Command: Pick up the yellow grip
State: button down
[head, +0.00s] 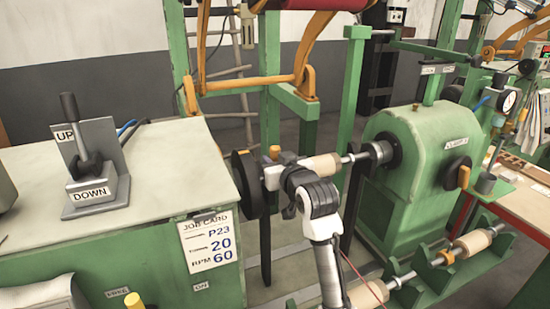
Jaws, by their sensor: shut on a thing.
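A small orange-yellow grip (274,152) shows at the left end of the shaft, just above my gripper (275,176). My arm reaches up from the bottom middle, and its dark wrist hides much of the gripper. The gripper is shut at the grip, though the fingers' contact is largely hidden. A pale wooden spool (322,165) is on the shaft to the right of the grip. A similar yellow grip (447,257) is on another shaft at lower right.
A dark wheel (245,184) stands close left of my gripper. The green machine head (420,160) is to the right. A bench with an UP/DOWN lever (85,165) is at left. Green posts and an orange frame (245,83) rise behind. A yellow knob (134,300) shows at the bottom left.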

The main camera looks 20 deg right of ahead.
aim_at(275, 147)
jog(key=shift+r, duration=0.1)
notch_tip(275, 147, up, 20)
jog(key=b, duration=0.3)
jog(key=shift+b, duration=0.3)
jog(key=c, duration=1.7)
grip_release()
jog(key=shift+c, duration=0.2)
grip_shut()
